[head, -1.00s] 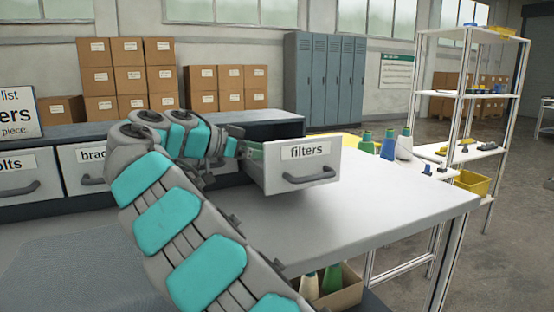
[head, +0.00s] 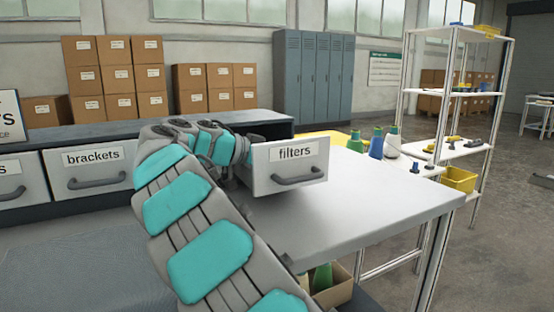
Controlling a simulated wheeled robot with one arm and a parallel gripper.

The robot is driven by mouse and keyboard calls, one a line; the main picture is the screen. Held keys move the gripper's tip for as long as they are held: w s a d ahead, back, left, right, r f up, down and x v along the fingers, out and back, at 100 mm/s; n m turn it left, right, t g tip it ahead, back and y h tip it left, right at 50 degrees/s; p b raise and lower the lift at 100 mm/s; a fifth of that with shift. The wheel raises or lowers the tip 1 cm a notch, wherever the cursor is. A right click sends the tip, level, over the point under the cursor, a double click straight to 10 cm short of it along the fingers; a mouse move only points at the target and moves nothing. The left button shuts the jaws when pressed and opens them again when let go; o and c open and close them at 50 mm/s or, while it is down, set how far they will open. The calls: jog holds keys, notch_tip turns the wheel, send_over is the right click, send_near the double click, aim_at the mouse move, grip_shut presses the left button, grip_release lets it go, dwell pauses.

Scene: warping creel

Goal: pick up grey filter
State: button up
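The drawer labelled "filters" (head: 290,164) stands pulled out over the light worktop. Its front, label and handle face me. My arm reaches across the worktop to the left side of this drawer. My gripper is hidden behind my own arm and the drawer front, so its fingers do not show. No grey filter is visible; the inside of the drawer is out of sight.
The "brackets" drawer (head: 90,170) is left of my arm. The worktop (head: 370,200) is clear at right. Bottles (head: 376,146) stand beyond it, beside a white shelf rack (head: 400,100). A cardboard box (head: 338,290) with bottles is below.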

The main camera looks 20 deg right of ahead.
jog(key=c, duration=1.4)
jog(key=shift+o, duration=0.2)
jog(key=shift+r, duration=0.15)
notch_tip(320, 180, up, 10)
jog(key=shift+p, duration=0.4)
